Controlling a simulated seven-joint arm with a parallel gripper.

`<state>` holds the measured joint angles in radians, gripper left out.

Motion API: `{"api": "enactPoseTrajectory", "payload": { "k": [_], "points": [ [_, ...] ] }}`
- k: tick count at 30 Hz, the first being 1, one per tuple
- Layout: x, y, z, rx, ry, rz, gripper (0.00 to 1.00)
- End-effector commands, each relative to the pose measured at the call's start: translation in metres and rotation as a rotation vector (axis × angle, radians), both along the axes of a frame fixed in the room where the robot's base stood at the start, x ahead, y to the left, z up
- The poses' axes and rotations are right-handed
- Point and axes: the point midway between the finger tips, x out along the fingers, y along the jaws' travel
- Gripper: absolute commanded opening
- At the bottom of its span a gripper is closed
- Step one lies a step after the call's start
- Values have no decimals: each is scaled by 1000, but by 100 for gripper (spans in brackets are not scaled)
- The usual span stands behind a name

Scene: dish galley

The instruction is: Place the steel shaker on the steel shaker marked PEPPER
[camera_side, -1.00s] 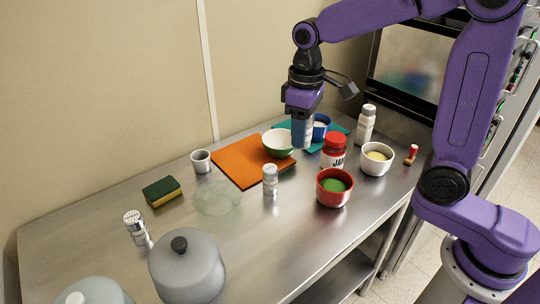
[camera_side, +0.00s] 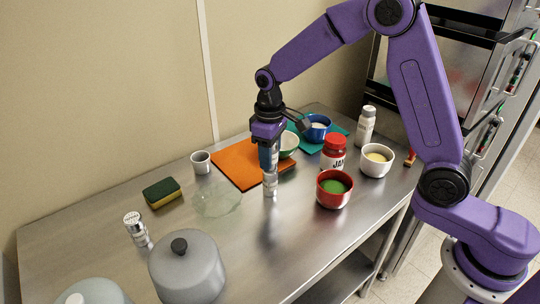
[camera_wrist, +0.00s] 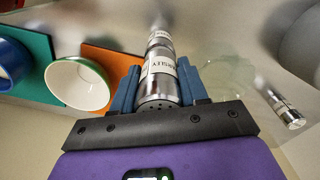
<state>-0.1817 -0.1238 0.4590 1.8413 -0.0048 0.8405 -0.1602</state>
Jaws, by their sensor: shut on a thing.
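My gripper (camera_side: 269,165) is shut on a steel shaker (camera_wrist: 160,82). In the wrist view its label ends in "RSLEY" and its holed cap faces the camera. In the side view my fingers mostly hide it. A second steel shaker (camera_side: 270,186) stands upright on the counter directly below; its top shows past the held one in the wrist view (camera_wrist: 160,38). I cannot tell whether the two touch, and I cannot read the lower label. A third steel shaker (camera_side: 137,229) stands at the left, also at the right of the wrist view (camera_wrist: 287,110); its label is unreadable.
A clear glass dish (camera_side: 217,201) lies left of the lower shaker, a red bowl (camera_side: 334,199) right of it. Behind are an orange board (camera_side: 237,165), green-white bowl (camera_side: 289,146) and red jar (camera_side: 333,148). A grey lidded pot (camera_side: 187,268) stands front left.

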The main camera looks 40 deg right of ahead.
Motion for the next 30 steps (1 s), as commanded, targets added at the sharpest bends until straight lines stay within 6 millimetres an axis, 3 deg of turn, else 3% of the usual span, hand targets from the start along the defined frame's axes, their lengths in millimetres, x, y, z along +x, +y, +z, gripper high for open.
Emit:
{"api": "enactPoseTrajectory", "payload": {
  "k": [14,15,17,30],
  "points": [
    [0,0,-10,0,-1,0,10],
    [0,0,-10,0,0,0,46],
    [0,0,-10,0,-1,0,66],
    [0,0,-2,0,-1,0,69]
  ]
}}
